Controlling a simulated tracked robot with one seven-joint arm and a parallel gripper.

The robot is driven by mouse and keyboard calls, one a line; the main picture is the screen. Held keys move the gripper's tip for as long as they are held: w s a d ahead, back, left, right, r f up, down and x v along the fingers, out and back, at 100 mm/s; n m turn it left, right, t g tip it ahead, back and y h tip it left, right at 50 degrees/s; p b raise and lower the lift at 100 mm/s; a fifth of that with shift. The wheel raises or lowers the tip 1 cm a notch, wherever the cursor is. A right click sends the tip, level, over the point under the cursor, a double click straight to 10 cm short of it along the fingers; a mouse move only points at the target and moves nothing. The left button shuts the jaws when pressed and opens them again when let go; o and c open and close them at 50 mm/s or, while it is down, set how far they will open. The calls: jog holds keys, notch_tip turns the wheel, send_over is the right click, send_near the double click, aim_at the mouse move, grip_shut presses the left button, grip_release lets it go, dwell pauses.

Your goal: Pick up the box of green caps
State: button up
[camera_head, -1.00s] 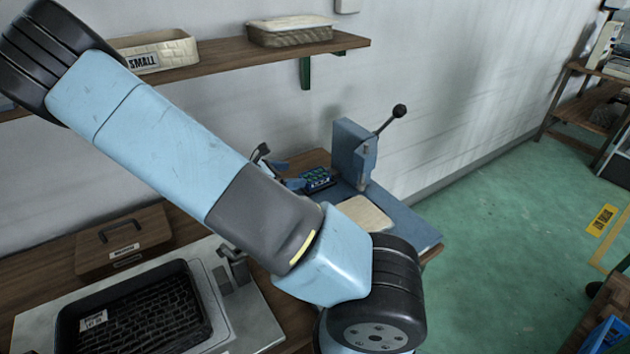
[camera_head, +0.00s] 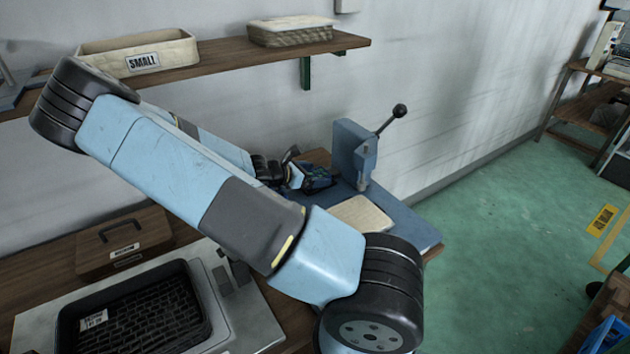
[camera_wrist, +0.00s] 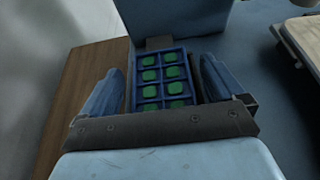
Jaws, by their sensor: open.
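The box of green caps (camera_wrist: 162,77) is a small blue divided tray with several green caps in its cells. In the wrist view it lies between the two blue fingers of my gripper (camera_wrist: 161,70), one finger on each side. The gripper is open, and narrow gaps seem to show between the fingers and the box. In the head view my gripper (camera_head: 308,178) is at the left of the blue press, and it largely hides the box there.
The blue press (camera_head: 354,155) with its black-knobbed lever stands close behind the box. A beige pad (camera_head: 362,214) lies on its base. A shelf (camera_head: 225,58) with baskets runs above. A black bin (camera_head: 135,310) and a wooden case (camera_head: 125,240) are at the left.

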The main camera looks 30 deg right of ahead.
aim_at(314, 176)
jog(key=c, duration=1.5)
jog(key=shift+r, duration=0.5)
notch_tip(314, 176, up, 2)
jog(key=shift+r, duration=0.1)
jog(key=shift+s+a+r, duration=0.85)
jog(key=shift+s+r, duration=0.8)
jog(key=shift+s, duration=0.55)
jog(key=shift+s+a+r, duration=0.8)
jog(key=shift+s+r, duration=0.8)
jog(key=shift+s, duration=0.6)
jog(key=shift+s+a+r, duration=0.85)
jog(key=shift+s+r, duration=0.8)
jog(key=shift+s, duration=0.55)
